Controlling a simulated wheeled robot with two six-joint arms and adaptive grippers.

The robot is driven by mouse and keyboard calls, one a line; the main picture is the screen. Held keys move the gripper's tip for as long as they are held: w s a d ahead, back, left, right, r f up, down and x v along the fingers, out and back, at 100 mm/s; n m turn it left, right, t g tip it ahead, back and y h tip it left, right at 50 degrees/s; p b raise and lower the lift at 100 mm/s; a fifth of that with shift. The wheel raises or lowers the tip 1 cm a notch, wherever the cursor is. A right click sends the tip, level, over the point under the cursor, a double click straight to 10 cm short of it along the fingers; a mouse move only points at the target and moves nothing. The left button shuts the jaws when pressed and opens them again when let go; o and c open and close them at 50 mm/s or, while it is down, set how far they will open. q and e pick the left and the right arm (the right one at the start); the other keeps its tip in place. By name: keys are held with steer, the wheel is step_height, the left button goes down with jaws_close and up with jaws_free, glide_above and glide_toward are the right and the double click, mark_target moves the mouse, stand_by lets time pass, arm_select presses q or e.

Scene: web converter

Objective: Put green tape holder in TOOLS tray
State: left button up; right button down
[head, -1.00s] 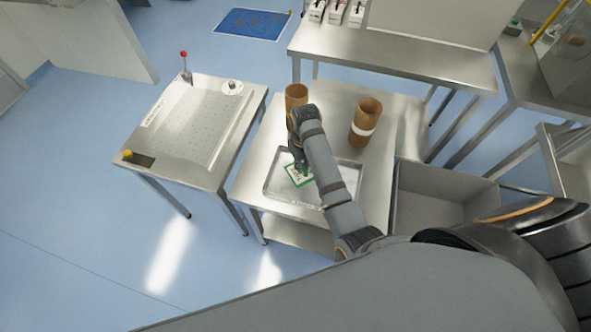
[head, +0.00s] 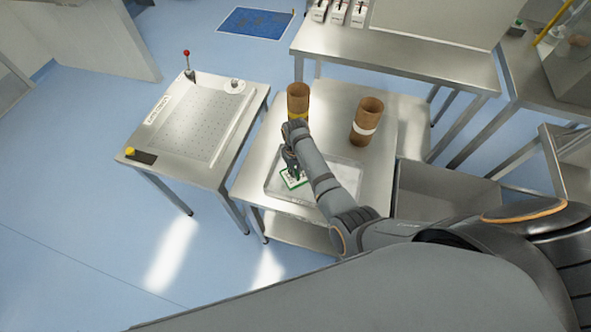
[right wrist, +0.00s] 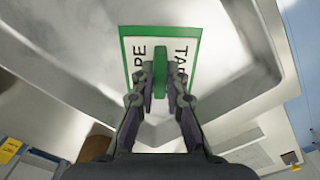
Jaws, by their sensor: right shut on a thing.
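The green tape holder (head: 294,180) is a white plate with a green border. In the right wrist view the holder (right wrist: 130,50) shows black "TAPE" lettering and an upright green grip in its middle. My right gripper (head: 291,172) points down and is shut on this grip, as the right wrist view (right wrist: 161,88) also shows. The holder is within the outline of a shallow metal tray (head: 310,206) on the middle table. Whether it touches the tray floor is unclear. My right arm hides part of the tray. My left gripper is not in view.
Two brown cylinders, one with a yellow band (head: 298,100) and one with a white band (head: 367,120), stand behind the tray. A perforated metal table (head: 200,125) stands at the left. A deep metal bin (head: 425,190) is right of the tray.

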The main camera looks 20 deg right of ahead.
steer(key=c, duration=1.5)
jaws_free()
steer(key=shift+f, duration=0.1)
steer(key=shift+o, duration=0.6)
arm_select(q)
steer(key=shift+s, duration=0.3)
arm_select(e)
step_height(320, 180, up, 8)
steer(key=p, duration=0.8)
steer(key=shift+f, duration=0.15)
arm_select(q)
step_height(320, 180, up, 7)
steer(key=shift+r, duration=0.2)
arm_select(e)
steer(key=shift+r, duration=2.3)
